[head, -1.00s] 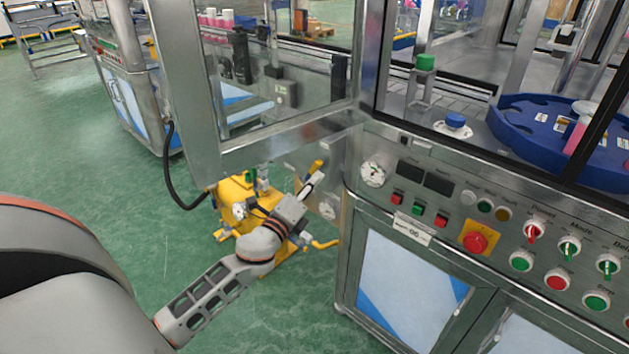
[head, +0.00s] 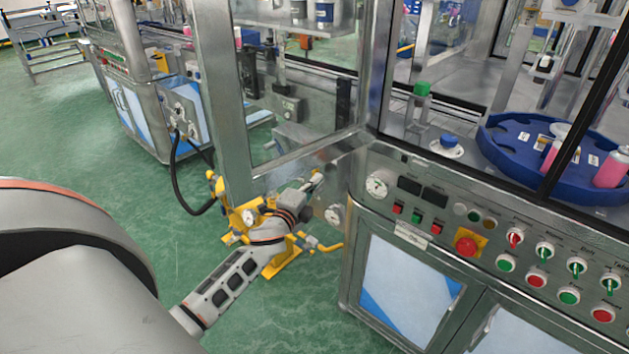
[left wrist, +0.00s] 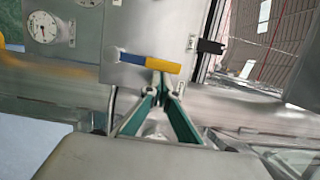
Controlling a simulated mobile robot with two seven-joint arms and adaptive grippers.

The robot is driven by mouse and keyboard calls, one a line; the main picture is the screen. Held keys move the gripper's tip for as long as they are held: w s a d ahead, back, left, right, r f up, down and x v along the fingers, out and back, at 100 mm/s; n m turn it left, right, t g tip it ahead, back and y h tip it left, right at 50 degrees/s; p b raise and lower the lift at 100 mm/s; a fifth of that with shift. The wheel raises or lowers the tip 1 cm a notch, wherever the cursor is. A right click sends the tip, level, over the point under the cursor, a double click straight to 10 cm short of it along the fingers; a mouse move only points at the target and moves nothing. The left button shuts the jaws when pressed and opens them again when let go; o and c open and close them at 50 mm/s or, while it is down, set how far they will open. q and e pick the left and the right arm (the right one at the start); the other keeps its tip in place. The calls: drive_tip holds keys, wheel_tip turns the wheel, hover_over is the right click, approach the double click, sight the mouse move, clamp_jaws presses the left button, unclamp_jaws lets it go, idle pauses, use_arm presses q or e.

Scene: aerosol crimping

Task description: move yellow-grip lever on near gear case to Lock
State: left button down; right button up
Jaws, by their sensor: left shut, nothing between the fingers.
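In the left wrist view the lever has a yellow grip (left wrist: 163,66) at its right end and a blue-grey arm (left wrist: 130,58) running left. It lies nearly level in that picture, across a grey metal panel (left wrist: 125,28). My left gripper (left wrist: 162,82) has its green fingers meeting at the tips, empty, right at the grip's lower edge. I cannot tell whether they touch it. In the head view my left gripper (head: 312,184) is beside the metal case side at the machine's left corner, and the lever is mostly hidden there. My right gripper is out of view.
The control panel with its red stop button (head: 466,246) is to the right of my left gripper. A yellow wheeled base (head: 285,262) stands behind my left arm. A dark hose (head: 178,190) hangs at left. A gauge (left wrist: 45,25) sits beside the lever. Green floor at left is clear.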

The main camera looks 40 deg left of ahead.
use_arm(q)
drive_tip(key=shift+w+a+r+n+g+h+p, duration=0.1)
drive_tip(key=shift+a+n+g+h+p, duration=0.15)
drive_tip(key=shift+a+n+p, duration=1.1)
drive_tip(key=shift+w+a+r+n+g+h+p, duration=0.15)
drive_tip(key=shift+a+n+g+p, duration=0.2)
drive_tip(key=shift+a+n+p, duration=0.95)
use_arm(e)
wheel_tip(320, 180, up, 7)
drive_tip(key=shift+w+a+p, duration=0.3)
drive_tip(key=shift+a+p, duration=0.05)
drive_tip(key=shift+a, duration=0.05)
use_arm(q)
drive_tip(key=shift+d+m, duration=0.35)
drive_tip(key=shift+d, duration=0.1)
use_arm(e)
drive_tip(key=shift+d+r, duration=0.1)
